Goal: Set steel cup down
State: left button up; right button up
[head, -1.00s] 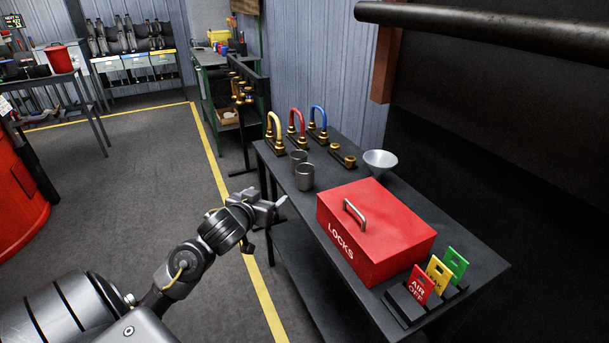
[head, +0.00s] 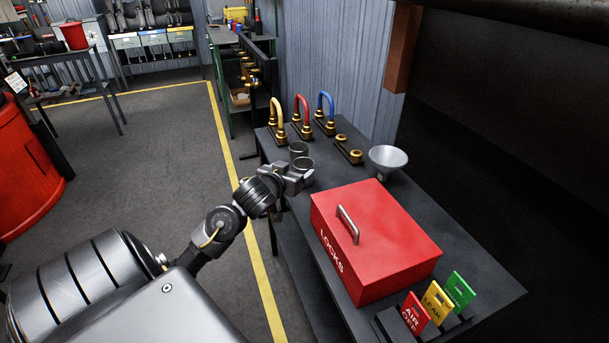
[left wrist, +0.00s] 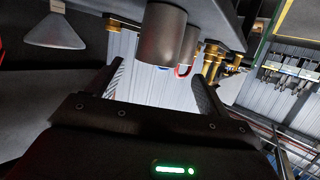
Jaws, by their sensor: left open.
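Two grey steel cups stand upright on the dark bench (head: 445,255). The nearer cup (head: 303,162) is partly hidden by my left gripper (head: 301,178), and the farther cup (head: 298,148) is just behind it. In the left wrist view, which shows the scene turned over, the nearer cup (left wrist: 161,38) is large, ahead of the open jaws (left wrist: 160,78), with the farther cup (left wrist: 189,48) beside it. The left jaws are apart with nothing held between them. Whether a finger touches the nearer cup, I cannot tell. My right gripper is not seen.
A red LOCKS box (head: 385,245) stands close to the right of my gripper. A funnel (head: 387,160), coloured hooped fittings (head: 302,118) and a brass-topped block (head: 348,149) are behind. Coloured tags (head: 437,302) stand at the front. Bare bench lies between the cups and funnel.

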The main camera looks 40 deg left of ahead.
aim_at(303, 165)
pick_arm(q)
jog(key=shift+x, duration=0.85)
jog(key=x, duration=0.3)
jog(key=shift+w+d+f, duration=0.15)
jog(key=shift+w+f, duration=0.15)
jog(key=shift+w, duration=0.1)
jog(key=shift+w+f, duration=0.15)
jog(key=shift+w, duration=0.35)
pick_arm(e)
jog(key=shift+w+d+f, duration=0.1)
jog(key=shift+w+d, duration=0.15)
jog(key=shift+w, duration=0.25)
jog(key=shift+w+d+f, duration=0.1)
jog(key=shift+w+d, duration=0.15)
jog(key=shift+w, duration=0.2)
